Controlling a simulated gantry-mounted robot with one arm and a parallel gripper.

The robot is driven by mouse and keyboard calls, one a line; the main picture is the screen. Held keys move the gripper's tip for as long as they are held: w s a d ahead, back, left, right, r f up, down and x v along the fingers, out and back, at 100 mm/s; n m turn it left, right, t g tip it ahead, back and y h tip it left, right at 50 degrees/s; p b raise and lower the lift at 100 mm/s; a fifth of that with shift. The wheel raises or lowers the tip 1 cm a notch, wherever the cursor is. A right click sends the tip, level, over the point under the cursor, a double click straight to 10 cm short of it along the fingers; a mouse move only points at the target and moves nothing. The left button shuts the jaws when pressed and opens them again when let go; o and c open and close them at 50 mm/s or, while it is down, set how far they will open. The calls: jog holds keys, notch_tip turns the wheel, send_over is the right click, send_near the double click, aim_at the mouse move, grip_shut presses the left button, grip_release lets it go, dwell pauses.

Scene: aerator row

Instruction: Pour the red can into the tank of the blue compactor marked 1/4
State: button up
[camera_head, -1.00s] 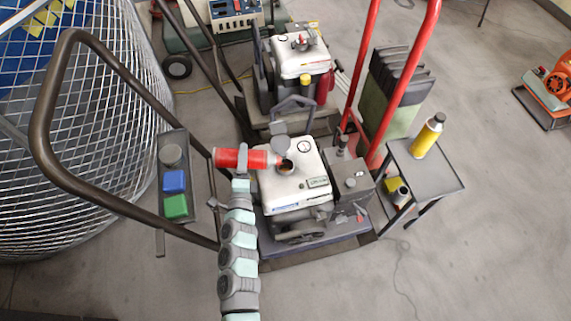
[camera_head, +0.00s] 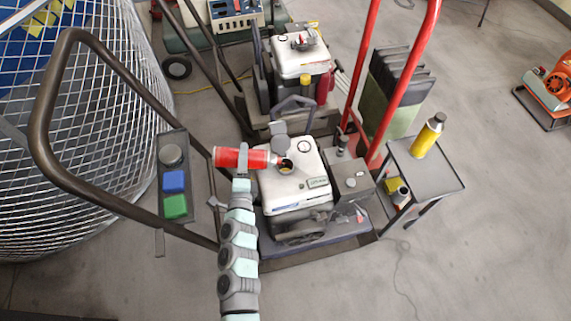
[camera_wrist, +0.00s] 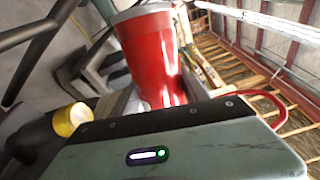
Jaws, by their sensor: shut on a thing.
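The red can (camera_head: 230,158) lies almost level in my gripper (camera_head: 242,160), with its narrow end pointing right. That end is over the round tank opening (camera_head: 285,166) on the white-topped machine (camera_head: 297,188). The tank's cap (camera_head: 280,143) appears to stand open behind the opening. In the wrist view my gripper (camera_wrist: 160,100) is shut on the red can (camera_wrist: 150,55), which fills the upper middle. I cannot read a 1/4 mark on the machine, and its visible top is white, not blue. No stream is clearly visible.
A brown handle frame (camera_head: 100,195) with a button box (camera_head: 173,180) stands left of the arm. A red handle (camera_head: 400,80) rises behind right. A small table (camera_head: 440,178) holds a yellow can (camera_head: 428,135). A second white-topped machine (camera_head: 300,55) stands behind.

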aim_at(250, 153)
jog(key=shift+d+r+m+b, duration=0.2)
jog(key=shift+d+r+m, duration=0.05)
jog(key=shift+r+m, duration=0.35)
jog(key=shift+d+r+m+b, duration=0.2)
jog(key=shift+d+r+m, duration=0.1)
jog(key=shift+r+m, duration=0.35)
jog(key=shift+d+r+m+b, duration=0.2)
jog(key=shift+d+r+m, duration=0.05)
jog(key=shift+r+m, duration=0.35)
dwell(2.3)
jog(key=shift+d+r+m, duration=0.3)
jog(key=shift+r+m, duration=0.05)
jog(key=shift+r, duration=0.05)
jog(key=shift+d+r+m, duration=0.8)
jog(key=shift+r+m, duration=0.15)
jog(key=shift+m, duration=0.15)
jog(key=shift+d+r, duration=0.15)
jog(key=shift+d, duration=0.05)
